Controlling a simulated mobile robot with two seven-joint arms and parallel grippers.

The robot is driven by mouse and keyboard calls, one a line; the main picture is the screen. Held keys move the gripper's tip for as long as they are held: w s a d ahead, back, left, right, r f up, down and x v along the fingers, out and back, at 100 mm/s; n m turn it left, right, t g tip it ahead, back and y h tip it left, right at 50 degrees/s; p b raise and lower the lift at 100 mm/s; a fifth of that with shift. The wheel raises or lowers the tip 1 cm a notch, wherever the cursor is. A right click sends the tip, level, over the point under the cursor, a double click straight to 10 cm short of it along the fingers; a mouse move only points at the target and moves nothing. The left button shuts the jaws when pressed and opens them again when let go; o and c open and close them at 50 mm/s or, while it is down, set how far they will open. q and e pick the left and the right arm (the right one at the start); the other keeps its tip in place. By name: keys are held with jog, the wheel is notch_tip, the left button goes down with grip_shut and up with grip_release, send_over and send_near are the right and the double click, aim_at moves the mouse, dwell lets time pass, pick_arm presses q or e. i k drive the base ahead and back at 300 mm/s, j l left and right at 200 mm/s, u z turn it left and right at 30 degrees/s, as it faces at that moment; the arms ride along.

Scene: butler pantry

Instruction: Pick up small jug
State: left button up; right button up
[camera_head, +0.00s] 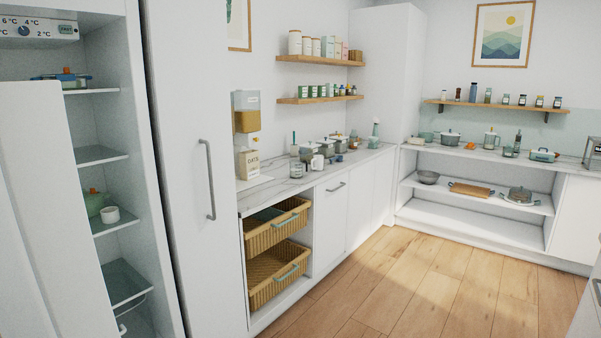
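I cannot tell for sure which vessel is the small jug. A small white cup or jug (318,162) stands on the left counter near its front edge, beside grey pots. A small white cup-like vessel (109,214) stands on a shelf in the open fridge at the left, beside a green pot with an orange top (94,202). A pale upright jug-like vessel (491,140) stands on the far right counter. Neither of my grippers shows in the head view.
The open fridge (97,155) and a tall white cabinet (190,120) fill the left. Two wicker baskets (277,263) sit under the left counter (280,186). Wall shelves hold jars and bottles. The wooden floor (420,275) is clear in the middle.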

aim_at(295, 167)
jog(key=i+l+z, duration=0.25)
jog(key=i, duration=0.8)
jog(key=i+z, duration=0.3)
jog(key=i, duration=0.75)
jog(key=i+u, duration=0.3)
jog(key=i, duration=0.15)
jog(key=i+l+u, duration=0.6)
jog(key=i, duration=0.2)
jog(key=i+l+u, duration=0.15)
jog(key=u, duration=0.25)
jog(key=i+l+u, duration=0.35)
jog(key=l+u, duration=0.2)
jog(key=u, duration=0.2)
jog(key=i, duration=0.05)
